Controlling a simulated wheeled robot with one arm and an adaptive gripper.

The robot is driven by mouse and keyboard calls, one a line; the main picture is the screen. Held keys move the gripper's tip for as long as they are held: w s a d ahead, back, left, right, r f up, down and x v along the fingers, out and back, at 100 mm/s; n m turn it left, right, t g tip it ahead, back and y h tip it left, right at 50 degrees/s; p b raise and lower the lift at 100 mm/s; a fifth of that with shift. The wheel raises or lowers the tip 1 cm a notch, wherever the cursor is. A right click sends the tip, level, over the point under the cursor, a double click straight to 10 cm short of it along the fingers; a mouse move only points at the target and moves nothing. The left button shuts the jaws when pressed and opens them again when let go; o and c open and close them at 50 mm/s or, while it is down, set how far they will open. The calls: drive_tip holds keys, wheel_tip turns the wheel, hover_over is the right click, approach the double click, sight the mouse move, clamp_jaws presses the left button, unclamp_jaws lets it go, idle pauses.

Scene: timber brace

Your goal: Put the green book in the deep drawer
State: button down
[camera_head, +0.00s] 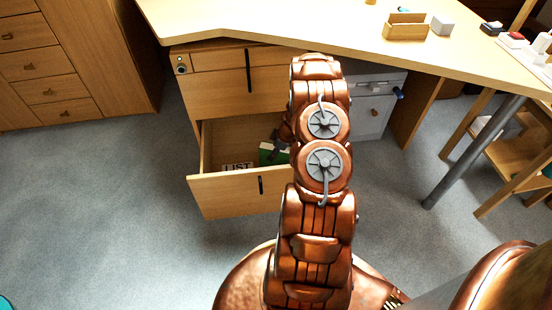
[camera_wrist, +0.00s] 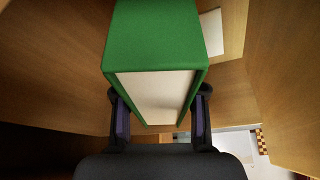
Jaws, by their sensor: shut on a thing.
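The green book (camera_wrist: 155,38) fills the middle of the wrist view, its pale page edges facing the camera. My gripper (camera_wrist: 160,120) is shut on it, one finger on each side. In the head view the green book (camera_head: 268,152) shows as a small patch inside the open deep drawer (camera_head: 225,198), the lowest drawer of the wooden desk. My gripper (camera_head: 280,142) is there too, partly hidden by my copper arm. Wooden drawer walls surround the book in the wrist view. I cannot tell whether the book touches the drawer floor.
A sheet marked "LIST" (camera_head: 238,167) lies in the drawer, left of the book. The desk top (camera_head: 300,22) overhangs the drawers. A grey cabinet (camera_head: 376,105) stands to the right. A wooden chest (camera_head: 45,65) is at the far left. Carpet (camera_head: 110,210) is clear at left.

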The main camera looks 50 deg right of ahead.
drive_tip(key=shift+s+d+f+b, duration=0.1)
drive_tip(key=shift+d+f+b, duration=0.1)
drive_tip(key=shift+f, duration=0.4)
drive_tip(key=shift+s+d+f+b, duration=0.1)
drive_tip(key=shift+s+f+b, duration=0.1)
drive_tip(key=shift+f, duration=0.35)
drive_tip(key=shift+s+d+f+b, duration=0.1)
drive_tip(key=shift+f+b, duration=0.1)
drive_tip(key=shift+f, duration=0.4)
drive_tip(key=shift+f, duration=0.15)
drive_tip(key=c, duration=0.7)
unclamp_jaws()
drive_tip(key=shift+o, duration=0.2)
